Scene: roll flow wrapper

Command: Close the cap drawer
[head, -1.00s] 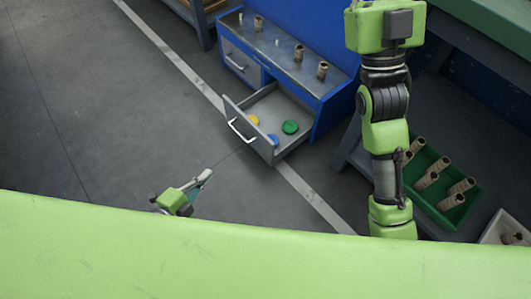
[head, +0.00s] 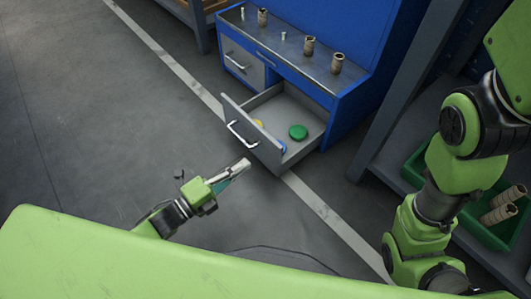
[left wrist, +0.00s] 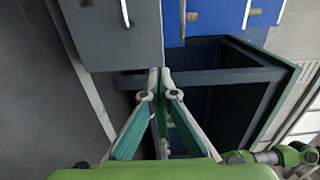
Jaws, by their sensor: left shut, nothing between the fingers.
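The cap drawer (head: 246,140) is a grey drawer pulled out of the blue cabinet, with a white bar handle (head: 243,133) on its front. A green cap (head: 298,132), part of a yellow cap (head: 259,123) and part of a blue cap (head: 283,147) show inside it. My left gripper (head: 244,165) is shut and empty, just in front of and below the drawer front in the head view, apart from the handle. In the left wrist view its fingertips (left wrist: 160,72) meet near a grey panel with a handle (left wrist: 125,14). My right gripper is out of view.
The blue cabinet (head: 340,110) has another drawer (head: 239,64), shut, to the left, and several brown rolls (head: 309,46) on top. A green crate (head: 487,228) with rolls is at the right, partly behind my right arm. The floor left of the drawer is clear.

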